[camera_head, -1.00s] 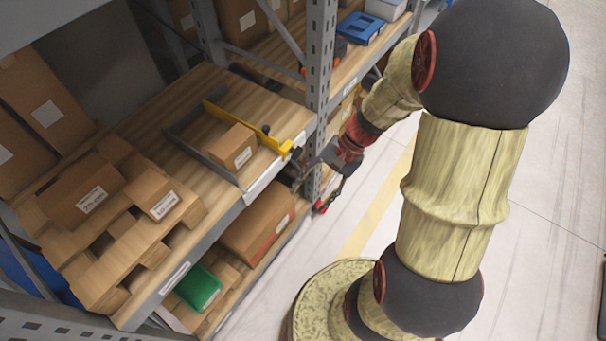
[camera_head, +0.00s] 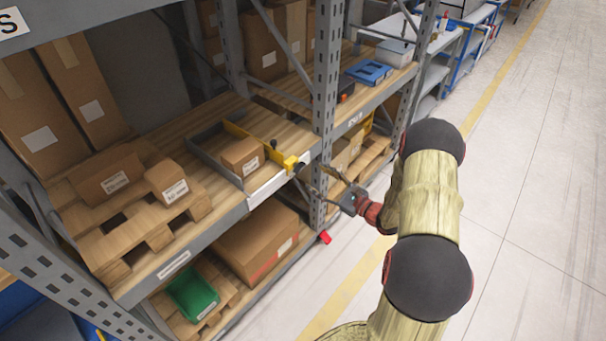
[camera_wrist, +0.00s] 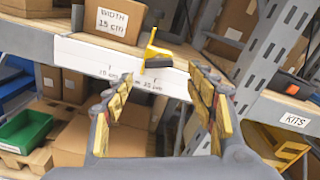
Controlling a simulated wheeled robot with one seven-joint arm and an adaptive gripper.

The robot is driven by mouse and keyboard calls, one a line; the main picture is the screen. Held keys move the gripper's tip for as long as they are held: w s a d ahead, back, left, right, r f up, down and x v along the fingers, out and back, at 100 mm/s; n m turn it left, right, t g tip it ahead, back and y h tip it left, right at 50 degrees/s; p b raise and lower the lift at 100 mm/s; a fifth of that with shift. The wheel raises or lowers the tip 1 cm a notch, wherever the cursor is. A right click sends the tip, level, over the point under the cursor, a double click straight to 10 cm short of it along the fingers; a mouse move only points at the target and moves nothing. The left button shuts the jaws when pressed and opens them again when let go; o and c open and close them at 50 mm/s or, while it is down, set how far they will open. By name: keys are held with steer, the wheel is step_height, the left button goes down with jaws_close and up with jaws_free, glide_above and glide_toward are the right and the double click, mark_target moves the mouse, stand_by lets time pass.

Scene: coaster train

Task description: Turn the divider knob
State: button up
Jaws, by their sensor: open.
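The yellow divider (camera_head: 266,146) lies across the wooden shelf, and its yellow end block (camera_head: 290,162) sits at the shelf's front edge. A small dark knob (camera_head: 299,168) shows at that end. In the wrist view the yellow divider end (camera_wrist: 155,54) is ahead, between the fingers, above a white strip with scale marks. A dark shape (camera_wrist: 158,112) hangs below it; I cannot tell whether it is the knob. My gripper (camera_head: 312,179) is open and empty, in front of the shelf edge close to the divider end. Its fingers (camera_wrist: 160,82) frame the divider end, with no contact visible.
A cardboard box (camera_head: 242,156) labelled "WIDTH 15 cm" stands beside the divider. A grey upright post (camera_head: 325,95) rises just right of the divider end. A lower shelf holds a large box (camera_head: 256,243) and a green bin (camera_head: 192,291). The aisle floor (camera_head: 520,200) is clear.

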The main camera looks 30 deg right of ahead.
mark_target(302, 169)
steer(key=shift+b+x, duration=0.85)
steer(key=shift+x, duration=2.75)
steer(key=shift+s, duration=0.1)
steer(key=shift+c, duration=0.5)
steer(key=c, duration=1.1)
